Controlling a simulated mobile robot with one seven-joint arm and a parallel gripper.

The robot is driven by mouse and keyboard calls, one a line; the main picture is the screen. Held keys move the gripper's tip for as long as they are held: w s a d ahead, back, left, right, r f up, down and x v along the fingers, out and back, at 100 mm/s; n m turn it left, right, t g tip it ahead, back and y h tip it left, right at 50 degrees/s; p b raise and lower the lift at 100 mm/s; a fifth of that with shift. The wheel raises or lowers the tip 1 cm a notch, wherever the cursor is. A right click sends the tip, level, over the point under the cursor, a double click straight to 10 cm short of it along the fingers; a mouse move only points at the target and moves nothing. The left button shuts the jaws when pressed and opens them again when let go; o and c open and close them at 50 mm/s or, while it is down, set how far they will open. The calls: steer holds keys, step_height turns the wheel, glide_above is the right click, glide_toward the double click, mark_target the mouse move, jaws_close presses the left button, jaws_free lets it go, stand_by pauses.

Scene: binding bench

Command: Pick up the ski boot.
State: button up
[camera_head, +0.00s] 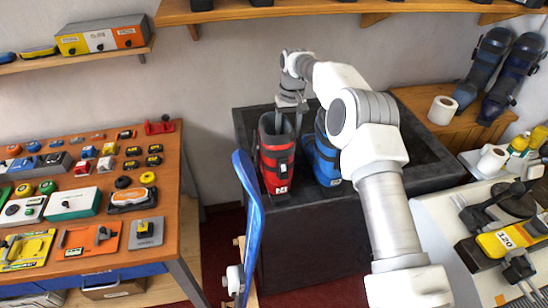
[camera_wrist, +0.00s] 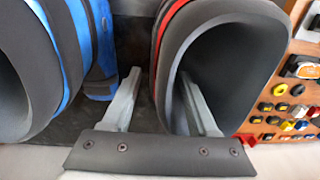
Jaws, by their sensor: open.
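A red and black ski boot (camera_head: 276,158) stands upright on the dark bench top, its open cuff facing up. A blue and black ski boot (camera_head: 324,154) stands close to its right, partly hidden by my arm. My gripper (camera_head: 290,110) is over the red boot's cuff, pointing down. In the wrist view my gripper (camera_wrist: 158,78) is open around one cuff wall of the red boot (camera_wrist: 222,60): one finger shows inside the opening, the other outside between the boots. The blue boot (camera_wrist: 75,50) is at the left there. Whether the fingers touch the wall I cannot tell.
The dark bench (camera_head: 420,160) has a raised rim. A blue ski (camera_head: 250,230) leans in front. A tool table (camera_head: 165,200) stands left; a machine table (camera_head: 430,225) stands right. More dark blue boots (camera_head: 510,75) stand on the wooden bench behind. A shelf (camera_head: 240,12) hangs above.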

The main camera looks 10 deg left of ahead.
steer(key=shift+f, duration=0.8)
jaws_close()
stand_by(0.7)
steer(key=shift+a+r, duration=0.1)
steer(key=shift+r, duration=0.05)
